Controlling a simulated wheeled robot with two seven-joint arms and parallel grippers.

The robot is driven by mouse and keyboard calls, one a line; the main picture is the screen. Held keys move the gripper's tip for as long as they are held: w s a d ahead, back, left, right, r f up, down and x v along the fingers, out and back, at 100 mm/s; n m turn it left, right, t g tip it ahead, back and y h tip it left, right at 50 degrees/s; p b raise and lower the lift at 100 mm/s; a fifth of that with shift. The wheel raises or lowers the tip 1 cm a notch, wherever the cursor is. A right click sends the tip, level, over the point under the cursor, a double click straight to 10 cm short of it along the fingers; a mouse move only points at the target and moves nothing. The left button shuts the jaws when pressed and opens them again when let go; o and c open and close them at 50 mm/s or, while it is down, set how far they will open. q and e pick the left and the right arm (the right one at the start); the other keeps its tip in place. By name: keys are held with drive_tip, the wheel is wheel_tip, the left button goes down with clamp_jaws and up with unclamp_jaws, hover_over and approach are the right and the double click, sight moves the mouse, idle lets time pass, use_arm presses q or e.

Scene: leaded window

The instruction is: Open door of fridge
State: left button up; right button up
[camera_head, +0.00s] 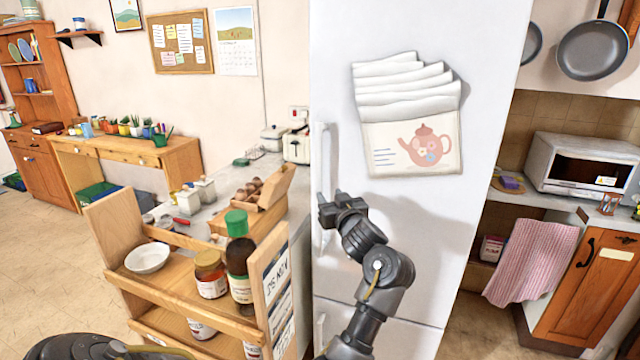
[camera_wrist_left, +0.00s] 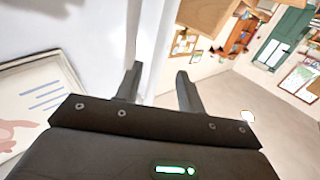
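The white fridge (camera_head: 425,235) stands in the middle of the head view, with its upper door shut. A long vertical white handle (camera_head: 322,160) runs along the door's left edge. My left gripper (camera_head: 330,208) is at the lower half of this handle, in front of the door. In the left wrist view its two fingers (camera_wrist_left: 158,88) are apart, with the fridge's pale edge (camera_wrist_left: 150,45) beyond them. I cannot tell whether the handle lies between the fingers or whether they touch it. My right gripper is not in view.
A wooden cart (camera_head: 180,265) with jars, a bottle and a bowl stands close to the fridge's left. A paper pouch (camera_head: 412,125) with a teapot picture is on the door. A counter with a microwave (camera_head: 585,165) is at right. Open floor (camera_head: 50,250) lies at left.

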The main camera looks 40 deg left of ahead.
sight(320, 184)
use_arm(q)
drive_tip(key=p+x, duration=0.1)
drive_tip(key=x, duration=0.8)
drive_tip(key=shift+p, duration=0.4)
drive_tip(key=shift+w+a, duration=0.3)
drive_tip(key=shift+a, duration=0.15)
drive_tip(key=shift+c, duration=0.5)
clamp_jaws()
drive_tip(key=shift+s, duration=0.1)
